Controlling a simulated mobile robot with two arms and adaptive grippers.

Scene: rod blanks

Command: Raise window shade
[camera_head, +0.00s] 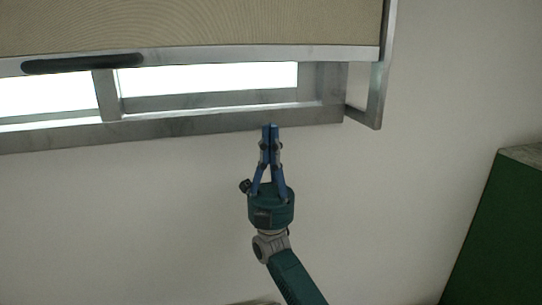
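The beige window shade (210,24) fills the top of the head view and covers most of the window. Its grey bottom bar (230,55) carries a dark handle (82,63) on the left. Below the bar a strip of bright window (215,77) shows. My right gripper (270,127) points up, its blue fingers together with nothing seen between them. Its tips overlap the lower edge of the window frame in the picture, to the right of and below the handle; I cannot tell whether they touch the frame. My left gripper is not in view.
The grey window frame (180,125) has a sill along its bottom and a side rail (380,90) jutting out at the right. A green box-like piece (510,235) stands at the lower right. The plain wall (120,215) below the window is clear.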

